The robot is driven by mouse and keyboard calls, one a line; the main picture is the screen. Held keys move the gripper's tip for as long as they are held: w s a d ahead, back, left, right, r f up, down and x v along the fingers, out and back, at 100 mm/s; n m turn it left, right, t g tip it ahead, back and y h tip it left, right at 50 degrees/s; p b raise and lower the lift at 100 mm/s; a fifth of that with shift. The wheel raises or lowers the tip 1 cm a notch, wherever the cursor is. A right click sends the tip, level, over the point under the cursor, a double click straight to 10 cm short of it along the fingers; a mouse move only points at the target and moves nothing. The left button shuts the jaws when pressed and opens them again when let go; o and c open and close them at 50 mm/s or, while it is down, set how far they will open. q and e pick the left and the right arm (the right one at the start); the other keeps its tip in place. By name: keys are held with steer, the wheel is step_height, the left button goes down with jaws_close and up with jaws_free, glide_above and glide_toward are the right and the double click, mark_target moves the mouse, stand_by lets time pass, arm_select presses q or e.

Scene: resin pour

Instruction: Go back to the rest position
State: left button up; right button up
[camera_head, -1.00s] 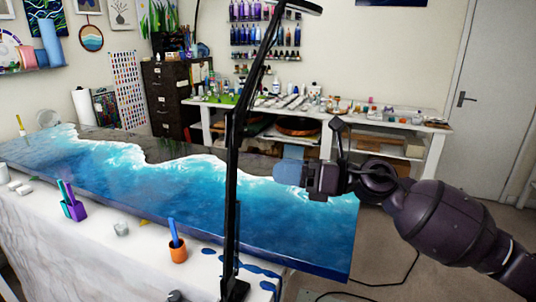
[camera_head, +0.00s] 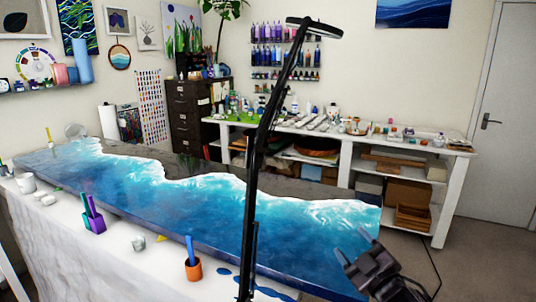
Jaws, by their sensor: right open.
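My right gripper (camera_head: 354,247) is at the lower right of the head view, open, with nothing visible between its fingers. Its fingers point up and left, in front of the right end of the resin table (camera_head: 215,215). I cannot tell whether a gap separates it from the edge. The tabletop is blue with white wave patterns and a dark far side. My left gripper is not in view.
A black lamp stand (camera_head: 251,170) rises in front of the table. An orange cup (camera_head: 193,268), a purple holder (camera_head: 94,222) and a small clear cup (camera_head: 138,243) stand on the white covering. A white shelf bench (camera_head: 447,192) stands behind. Floor shows at right.

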steer(key=s+d+f+m+g+h, duration=0.3)
steer(key=s+d+f+m, duration=0.1)
steer(key=s+f, duration=0.9)
steer(key=s+d+f+m+g+h, duration=0.3)
steer(key=s+f+m, duration=0.4)
steer(key=s+f, duration=0.6)
step_height(320, 180, down, 3)
steer(key=shift+s+d+r+m+g+h, duration=0.1)
steer(key=shift+s+d+m+g+h, duration=0.25)
steer(key=shift+d+h, duration=0.4)
